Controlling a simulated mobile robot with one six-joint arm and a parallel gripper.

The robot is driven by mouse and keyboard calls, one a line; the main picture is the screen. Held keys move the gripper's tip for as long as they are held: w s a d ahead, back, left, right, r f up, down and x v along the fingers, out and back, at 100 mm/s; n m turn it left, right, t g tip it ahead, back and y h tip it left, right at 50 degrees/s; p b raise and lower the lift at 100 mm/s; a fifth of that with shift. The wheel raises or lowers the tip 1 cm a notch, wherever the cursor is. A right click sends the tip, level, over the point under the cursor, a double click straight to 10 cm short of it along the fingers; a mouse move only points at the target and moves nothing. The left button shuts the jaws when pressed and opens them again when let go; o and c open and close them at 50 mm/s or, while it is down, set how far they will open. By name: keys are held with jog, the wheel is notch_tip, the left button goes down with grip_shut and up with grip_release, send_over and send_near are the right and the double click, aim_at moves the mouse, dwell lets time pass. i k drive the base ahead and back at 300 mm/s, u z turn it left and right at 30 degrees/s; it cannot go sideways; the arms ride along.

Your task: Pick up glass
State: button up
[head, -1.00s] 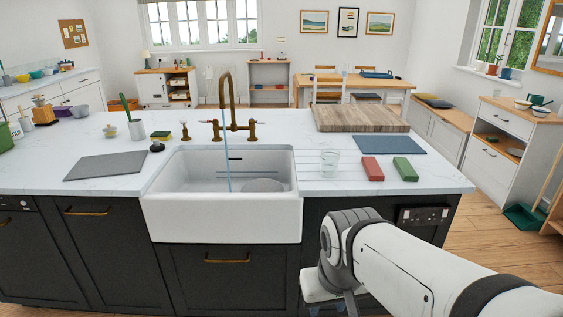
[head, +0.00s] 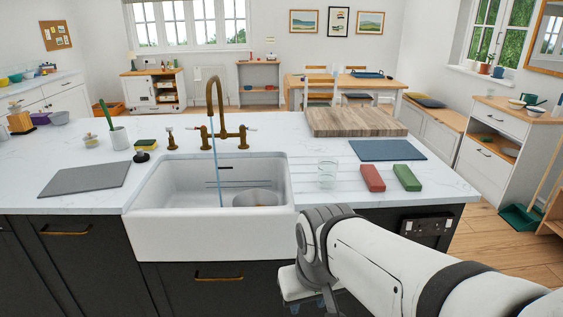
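A clear glass (head: 327,174) stands on the grooved drainer part of the white counter, just right of the sink. My arm comes in from the lower right. My gripper (head: 318,303) is low in front of the counter's dark cabinets, below and nearer than the glass, and apart from it. Its fingers are mostly cut off by the bottom edge, so I cannot tell whether it is open or shut.
A red block (head: 372,179) and a green block (head: 407,178) lie right of the glass. A blue mat (head: 388,150) and a wooden board (head: 356,122) lie behind. The white sink (head: 207,232) is on the left, with water running from its brass tap (head: 212,110).

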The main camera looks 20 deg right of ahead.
aim_at(328, 167)
jog(key=u, duration=0.05)
jog(key=i, duration=1.15)
